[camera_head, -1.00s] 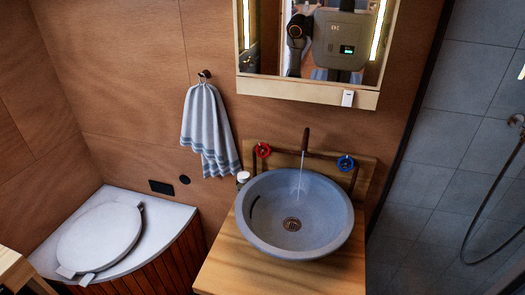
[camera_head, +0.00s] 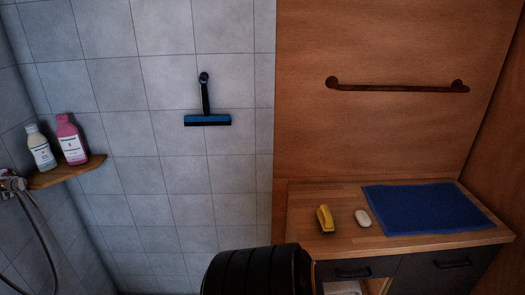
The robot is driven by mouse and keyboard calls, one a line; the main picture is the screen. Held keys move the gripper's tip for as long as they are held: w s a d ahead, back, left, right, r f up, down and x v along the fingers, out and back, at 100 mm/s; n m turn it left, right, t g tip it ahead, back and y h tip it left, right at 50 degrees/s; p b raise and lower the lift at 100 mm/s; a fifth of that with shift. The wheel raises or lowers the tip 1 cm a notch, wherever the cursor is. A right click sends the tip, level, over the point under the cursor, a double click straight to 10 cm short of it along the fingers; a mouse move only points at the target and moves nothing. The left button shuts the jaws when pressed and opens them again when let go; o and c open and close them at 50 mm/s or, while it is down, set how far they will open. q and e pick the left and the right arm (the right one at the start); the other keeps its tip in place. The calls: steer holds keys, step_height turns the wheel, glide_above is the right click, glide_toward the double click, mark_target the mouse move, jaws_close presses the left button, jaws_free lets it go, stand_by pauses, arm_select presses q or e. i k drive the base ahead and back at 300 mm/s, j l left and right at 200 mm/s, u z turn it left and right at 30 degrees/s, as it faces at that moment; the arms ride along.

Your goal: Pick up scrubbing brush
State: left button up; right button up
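A small yellow object that looks like the scrubbing brush (camera_head: 325,218) lies on the wooden counter (camera_head: 310,240) in the head view. It is near the counter's left end, to the left of a white bar of soap (camera_head: 363,218). A small gap separates the two. Neither of my grippers is in view, so nothing shows touching the yellow object.
A folded blue towel (camera_head: 425,208) covers much of the counter's right part. Dark drawers (camera_head: 455,265) sit below. A bar (camera_head: 397,87) is on the wooden wall. A squeegee (camera_head: 207,120) hangs on the tiles, and bottles (camera_head: 70,140) stand on a corner shelf (camera_head: 65,172).

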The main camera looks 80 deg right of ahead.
mark_target(325, 217)
steer(key=z, duration=2.75)
steer(key=i+l, duration=0.3)
steer(key=l, duration=0.2)
